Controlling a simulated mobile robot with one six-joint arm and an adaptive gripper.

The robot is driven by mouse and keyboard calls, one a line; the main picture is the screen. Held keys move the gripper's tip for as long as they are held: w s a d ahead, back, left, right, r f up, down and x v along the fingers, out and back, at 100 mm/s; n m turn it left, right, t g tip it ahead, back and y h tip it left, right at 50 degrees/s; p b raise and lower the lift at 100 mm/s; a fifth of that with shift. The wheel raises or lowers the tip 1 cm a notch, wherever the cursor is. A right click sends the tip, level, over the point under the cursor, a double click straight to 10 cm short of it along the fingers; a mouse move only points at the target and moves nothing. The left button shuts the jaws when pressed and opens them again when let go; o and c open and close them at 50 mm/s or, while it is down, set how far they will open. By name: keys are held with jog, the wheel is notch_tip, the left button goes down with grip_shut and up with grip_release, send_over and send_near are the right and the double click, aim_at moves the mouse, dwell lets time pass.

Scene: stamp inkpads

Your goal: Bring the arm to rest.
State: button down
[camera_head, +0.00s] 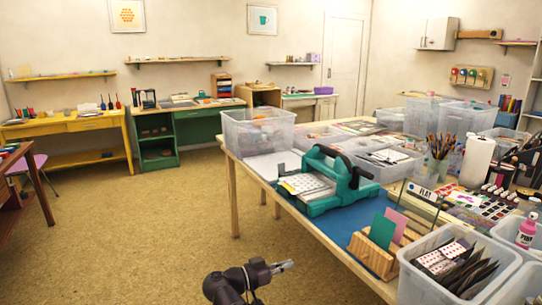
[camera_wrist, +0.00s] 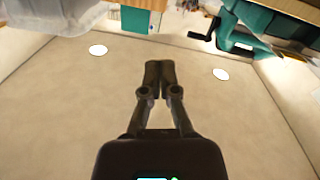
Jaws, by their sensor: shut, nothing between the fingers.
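My gripper (camera_head: 284,265) shows at the bottom middle of the head view, off the left side of the worktable (camera_head: 232,190), over the open floor. Its fingers point to the right. In the wrist view my gripper (camera_wrist: 159,68) has its two fingers together with nothing between them. The ceiling with two round lights fills most of the wrist view behind the fingers. Part of my dark arm shows at the bottom of the head view.
A teal press (camera_head: 335,190) stands near the worktable's left edge. A wooden rack (camera_head: 370,257) with cards and a clear bin (camera_head: 415,285) stand nearer. A clear box (camera_head: 235,135) sits at the far corner. The tan floor (camera_head: 110,240) to the left is clear.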

jog(key=s+d+f+n+g+y, duration=0.3)
jog(key=d+f+n+g+y, duration=0.15)
jog(key=d+f+y, duration=0.35)
jog(key=s+d+f+n+g+y, duration=0.3)
jog(key=d+f+n+y, duration=0.25)
jog(key=f+y, duration=0.4)
notch_tip(320, 180, up, 29)
jog(key=h+p, duration=0.1)
jog(key=p, duration=2.9)
jog(key=shift+a, duration=0.3)
